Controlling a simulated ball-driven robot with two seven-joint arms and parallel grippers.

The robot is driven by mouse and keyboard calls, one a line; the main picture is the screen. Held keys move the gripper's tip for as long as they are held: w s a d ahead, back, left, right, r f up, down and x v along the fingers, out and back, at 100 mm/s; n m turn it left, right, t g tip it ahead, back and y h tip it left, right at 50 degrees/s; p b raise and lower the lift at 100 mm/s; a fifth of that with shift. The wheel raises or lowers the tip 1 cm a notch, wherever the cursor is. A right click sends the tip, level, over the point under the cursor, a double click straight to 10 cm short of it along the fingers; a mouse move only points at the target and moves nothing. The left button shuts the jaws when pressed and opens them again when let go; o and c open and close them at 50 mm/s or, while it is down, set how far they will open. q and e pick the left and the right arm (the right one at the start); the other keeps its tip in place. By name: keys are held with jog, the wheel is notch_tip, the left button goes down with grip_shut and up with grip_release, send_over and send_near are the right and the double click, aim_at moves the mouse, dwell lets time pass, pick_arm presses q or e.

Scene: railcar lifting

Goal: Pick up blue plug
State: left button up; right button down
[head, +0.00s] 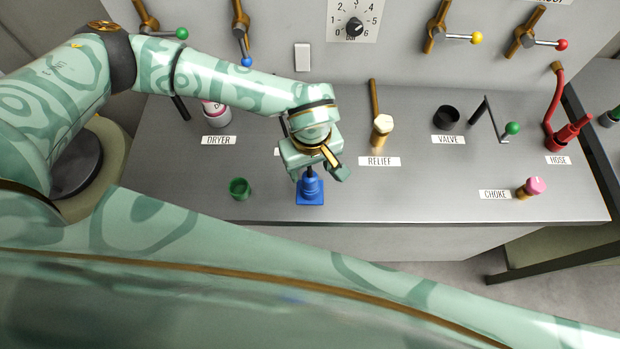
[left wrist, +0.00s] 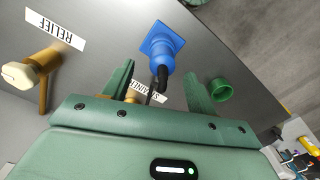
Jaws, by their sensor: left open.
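The blue plug (head: 310,190) stands on a square blue base on the grey counter, below my left gripper in the head view. In the left wrist view the blue plug (left wrist: 161,48) has a black upper part (left wrist: 161,77) pointing toward my gripper. My left gripper (head: 317,172) is open, with its fingers on either side of the black part in the picture; I cannot tell whether they touch it. The left wrist view shows the two fingers (left wrist: 160,90) apart. My right gripper is not in view.
A green cup-like socket (head: 240,188) stands left of the plug. The RELIEF knob (head: 382,126) is to the right, with the black VALVE opening (head: 446,117) and pink CHOKE knob (head: 535,186) farther right. The counter's front edge is close below the plug.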

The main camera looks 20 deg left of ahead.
aim_at(310, 176)
pick_arm(q)
notch_tip(310, 176, down, 4)
jog(key=shift+s+f, duration=0.15)
jog(key=shift+f, duration=0.1)
jog(key=c, duration=1.1)
jog(key=shift+r, duration=0.1)
